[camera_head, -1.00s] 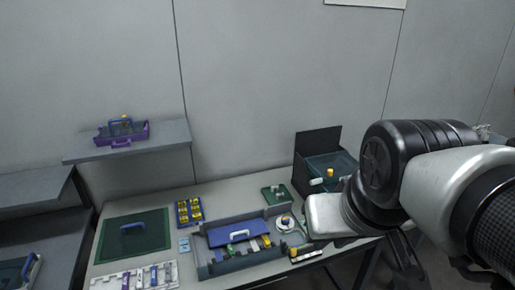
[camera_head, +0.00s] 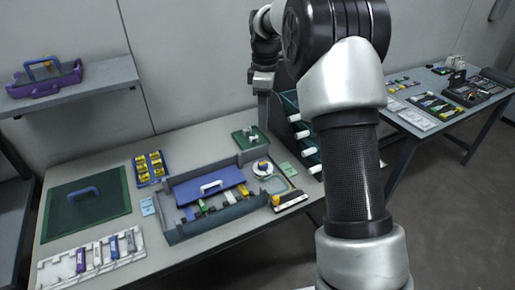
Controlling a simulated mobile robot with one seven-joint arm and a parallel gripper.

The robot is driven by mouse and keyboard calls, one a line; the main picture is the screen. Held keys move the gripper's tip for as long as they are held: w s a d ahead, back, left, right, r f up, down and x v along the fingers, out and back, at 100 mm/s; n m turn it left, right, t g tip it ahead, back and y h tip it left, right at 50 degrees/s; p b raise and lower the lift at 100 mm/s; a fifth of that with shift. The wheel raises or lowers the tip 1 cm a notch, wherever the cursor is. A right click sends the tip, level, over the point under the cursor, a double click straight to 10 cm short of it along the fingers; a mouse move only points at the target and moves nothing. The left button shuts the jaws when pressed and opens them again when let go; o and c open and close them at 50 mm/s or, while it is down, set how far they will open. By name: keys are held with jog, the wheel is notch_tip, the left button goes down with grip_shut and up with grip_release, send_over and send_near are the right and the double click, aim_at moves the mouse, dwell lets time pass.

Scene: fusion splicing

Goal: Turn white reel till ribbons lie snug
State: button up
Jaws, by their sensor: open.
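The white reel (camera_head: 263,169) lies on the grey table, right of the blue-lidded tray, with a small yellow piece at its middle. Thin coloured ribbons (camera_head: 287,187) run from it in a loose curve on its right side. Whether they lie snug is too small to tell. My gripper (camera_head: 264,88) hangs from my wrist at the table's back, above and behind the reel and well apart from it. Its jaws are open but small and dark against the box behind, and I see nothing held between them.
The grey tray (camera_head: 176,236) with a blue lid stands left of the reel. A dark box with white rolls (camera_head: 303,135) stands behind it, right. A green block (camera_head: 250,138), yellow rack (camera_head: 150,168) and green mat (camera_head: 62,232) also lie here. My arm crosses the right side.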

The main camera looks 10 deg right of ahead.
jog(key=f, duration=0.1)
jog(key=b, duration=0.2)
send_near(263, 163)
notch_tip(263, 163, down, 8)
jog(key=shift+f, duration=0.15)
jog(key=c, duration=1.1)
jog(key=shift+o, duration=0.2)
